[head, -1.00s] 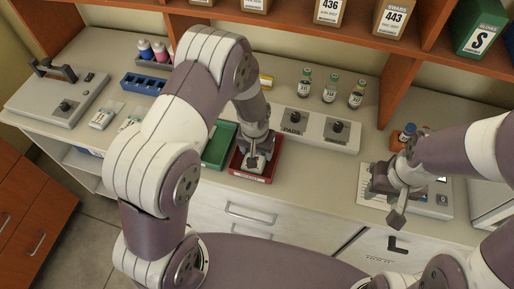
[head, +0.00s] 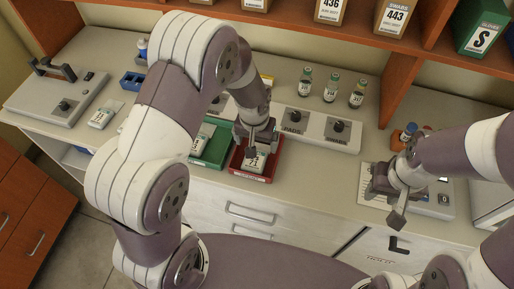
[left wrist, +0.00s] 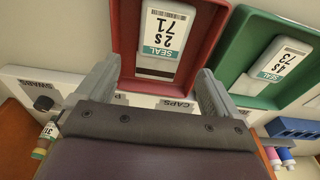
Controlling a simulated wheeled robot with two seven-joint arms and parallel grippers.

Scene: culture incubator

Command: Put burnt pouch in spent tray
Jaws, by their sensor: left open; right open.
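A pouch labelled 2S 71 (left wrist: 165,35), with a teal SEAL band and a dark brown strip, lies flat in the red tray (left wrist: 128,30). The red tray (head: 268,178) is at the counter's front edge in the head view. My left gripper (head: 255,150) is open and empty just above this pouch, with its fingers apart (left wrist: 157,72) in the left wrist view. Another pouch, 4S 73 (left wrist: 285,62), lies in the green tray (left wrist: 240,55) beside the red one. My right gripper (head: 388,203) is over the right counter, away from the trays.
A pouch (head: 104,115) lies on the left counter near a grey device (head: 60,100). A blue rack (head: 133,82) is partly hidden by my left arm.

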